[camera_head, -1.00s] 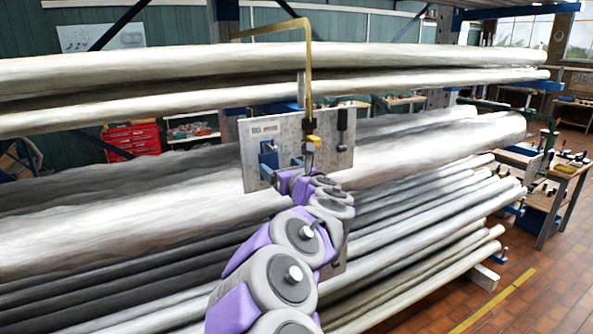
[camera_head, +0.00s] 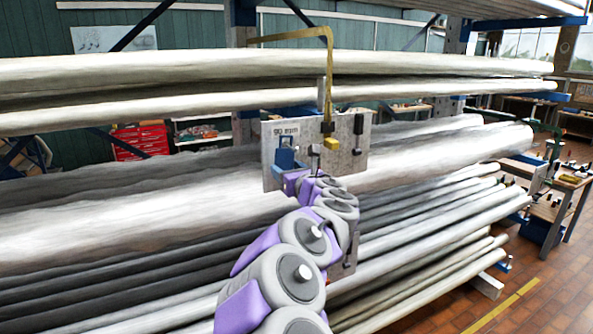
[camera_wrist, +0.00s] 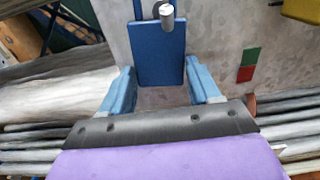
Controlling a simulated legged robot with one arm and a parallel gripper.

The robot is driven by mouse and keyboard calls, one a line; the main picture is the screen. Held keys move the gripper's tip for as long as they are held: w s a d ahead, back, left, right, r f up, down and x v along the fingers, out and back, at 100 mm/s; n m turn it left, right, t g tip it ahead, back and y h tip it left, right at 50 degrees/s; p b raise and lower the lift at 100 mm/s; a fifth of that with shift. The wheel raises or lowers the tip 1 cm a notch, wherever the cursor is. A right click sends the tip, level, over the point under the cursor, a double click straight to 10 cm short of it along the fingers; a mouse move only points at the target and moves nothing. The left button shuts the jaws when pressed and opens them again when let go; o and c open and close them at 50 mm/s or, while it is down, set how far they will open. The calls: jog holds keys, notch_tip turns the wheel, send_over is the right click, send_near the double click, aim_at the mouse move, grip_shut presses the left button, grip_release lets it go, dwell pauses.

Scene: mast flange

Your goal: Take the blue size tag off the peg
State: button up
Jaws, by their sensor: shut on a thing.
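The blue size tag (camera_wrist: 159,60) hangs flat against a grey metal plate (camera_head: 349,165). In the wrist view the metal peg (camera_wrist: 167,18) shows its round end in front of the tag's top. In the head view the tag (camera_head: 286,154) is at the plate's left side. My gripper (camera_wrist: 161,72) has one blue finger at each side edge of the tag and is shut on it, low down. In the head view the gripper (camera_head: 290,172) is just below the tag, with its fingers small and partly hidden.
A yellow block (camera_head: 332,143) and a black-handled item (camera_head: 358,126) are on the plate, right of the tag. A bent yellow bar (camera_head: 328,70) stands above it. Long pale pipes (camera_head: 120,205) lie on racks around and behind the plate. A red and green patch (camera_wrist: 249,64) marks the plate.

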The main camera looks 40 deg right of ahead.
jog(key=shift+o, duration=0.4)
jog(key=shift+w+a+r, duration=0.1)
jog(key=shift+a+r, duration=0.15)
jog(key=shift+a, duration=0.15)
jog(key=shift+d+f, duration=0.2)
jog(key=shift+d, duration=0.7)
jog(key=shift+d+f, duration=0.15)
jog(key=shift+d, duration=0.7)
jog(key=shift+c, duration=0.7)
jog(key=shift+s+a+r, duration=0.1)
jog(key=shift+a, duration=0.4)
jog(key=shift+s+a+r, duration=0.1)
jog(key=shift+a, duration=0.4)
jog(key=shift+s+d+f+b, duration=0.1)
jog(key=shift+s+d+b, duration=0.2)
jog(key=shift+s, duration=0.2)
jog(key=shift+s+d+f+b, duration=0.1)
jog(key=shift+s+d+b, duration=0.2)
jog(key=shift+s, duration=0.2)
jog(key=a+b+v, duration=0.1)
jog(key=v, duration=0.6)
jog(key=shift+w, duration=0.2)
